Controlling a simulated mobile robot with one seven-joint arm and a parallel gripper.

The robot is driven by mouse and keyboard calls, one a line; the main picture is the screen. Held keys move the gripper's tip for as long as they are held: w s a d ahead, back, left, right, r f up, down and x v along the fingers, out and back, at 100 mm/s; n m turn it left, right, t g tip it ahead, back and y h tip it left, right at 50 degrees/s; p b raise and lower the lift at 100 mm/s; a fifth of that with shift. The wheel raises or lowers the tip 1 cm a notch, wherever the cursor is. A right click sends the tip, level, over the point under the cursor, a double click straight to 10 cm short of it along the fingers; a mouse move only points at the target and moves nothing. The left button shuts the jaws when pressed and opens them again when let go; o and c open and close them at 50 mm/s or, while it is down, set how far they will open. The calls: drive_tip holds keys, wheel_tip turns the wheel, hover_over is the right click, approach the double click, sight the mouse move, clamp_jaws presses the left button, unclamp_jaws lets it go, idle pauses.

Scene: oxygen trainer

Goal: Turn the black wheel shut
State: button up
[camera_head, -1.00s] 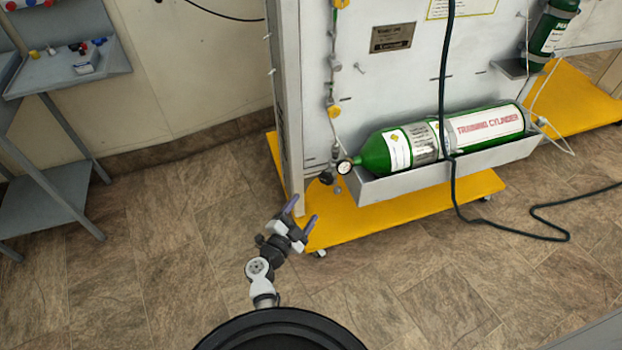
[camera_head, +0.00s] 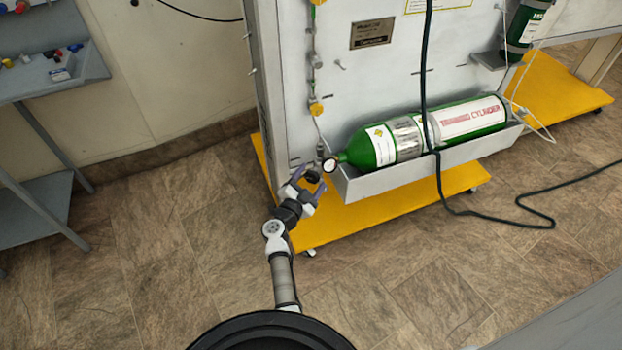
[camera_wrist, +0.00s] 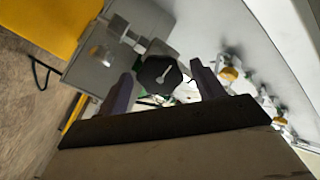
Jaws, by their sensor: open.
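The black wheel (camera_wrist: 159,76) shows in the wrist view as a dark many-sided knob with a pale pointer mark. It lies between and just beyond the two fingertips of my gripper (camera_wrist: 160,84), which are apart with nothing held. In the head view the wheel (camera_head: 313,176) is small and dark, at the left end of the green training cylinder (camera_head: 470,120), below the round gauge (camera_head: 330,165). My gripper (camera_head: 305,183) is open there, with its fingers on either side of the wheel. Whether a finger touches it I cannot tell.
The cylinder lies in a grey tray (camera_head: 400,178) on a white panel above a yellow base (camera_head: 400,208). A dark hose (camera_head: 432,90) hangs over the cylinder. A grey shelf (camera_head: 95,65) with small parts stands left. Floor is clear between.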

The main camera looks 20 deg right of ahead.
drive_tip(key=shift+w+d, duration=0.25)
drive_tip(key=shift+d, duration=0.05)
drive_tip(key=shift+c, duration=0.2)
drive_tip(key=c, duration=0.9)
drive_tip(key=shift+c, duration=0.2)
